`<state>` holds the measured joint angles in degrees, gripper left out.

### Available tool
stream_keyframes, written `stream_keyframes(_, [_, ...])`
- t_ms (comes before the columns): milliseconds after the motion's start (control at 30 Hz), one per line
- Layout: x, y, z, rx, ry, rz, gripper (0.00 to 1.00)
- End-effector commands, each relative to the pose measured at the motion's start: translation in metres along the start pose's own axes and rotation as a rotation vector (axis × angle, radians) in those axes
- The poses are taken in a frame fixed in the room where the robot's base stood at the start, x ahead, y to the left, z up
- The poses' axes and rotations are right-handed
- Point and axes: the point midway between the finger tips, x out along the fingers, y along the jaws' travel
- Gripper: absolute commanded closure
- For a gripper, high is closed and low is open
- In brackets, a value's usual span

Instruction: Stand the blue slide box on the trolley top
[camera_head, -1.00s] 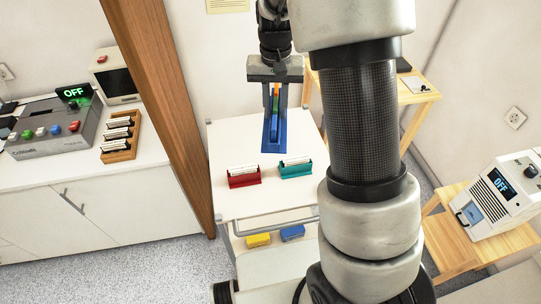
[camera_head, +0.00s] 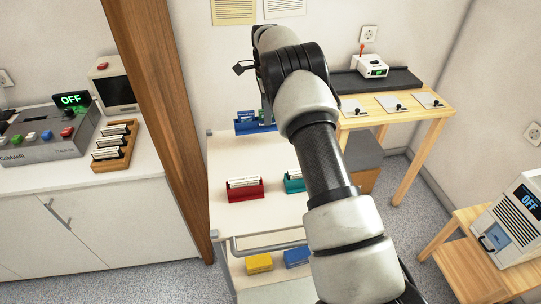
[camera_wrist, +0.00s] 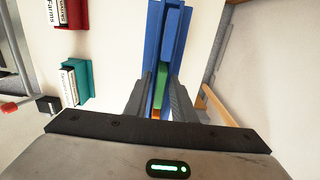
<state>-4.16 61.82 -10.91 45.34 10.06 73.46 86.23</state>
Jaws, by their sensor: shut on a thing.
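The blue slide box (camera_head: 243,126) shows in the head view at the far end of the white trolley top (camera_head: 237,158), partly hidden by my arm. I cannot tell whether its base touches the top. In the wrist view the blue box (camera_wrist: 170,35) runs up from between the two dark fingers of my gripper (camera_wrist: 160,98), which is shut on it. Green and orange parts show between the fingers. In the head view my arm covers most of the gripper.
A red box (camera_head: 245,190) and a teal box (camera_head: 293,183) of labelled slides stand on the trolley top. A yellow box (camera_head: 259,263) and another blue box (camera_head: 297,257) lie on the lower shelf. A wooden post (camera_head: 160,100) stands left, a wooden table (camera_head: 420,103) right.

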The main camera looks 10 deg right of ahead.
Motion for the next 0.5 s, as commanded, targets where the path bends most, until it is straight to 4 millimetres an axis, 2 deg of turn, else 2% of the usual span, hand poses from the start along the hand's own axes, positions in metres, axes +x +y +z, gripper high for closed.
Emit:
stream_keyframes(133, [0.027,0.001,0.000,0.000,0.000,0.003,1.00])
stream_keyframes(367, [0.049,0.001,0.000,-0.002,0.000,0.001,1.00])
stream_keyframes(500, [0.073,0.001,-0.001,-0.002,0.000,0.003,1.00])
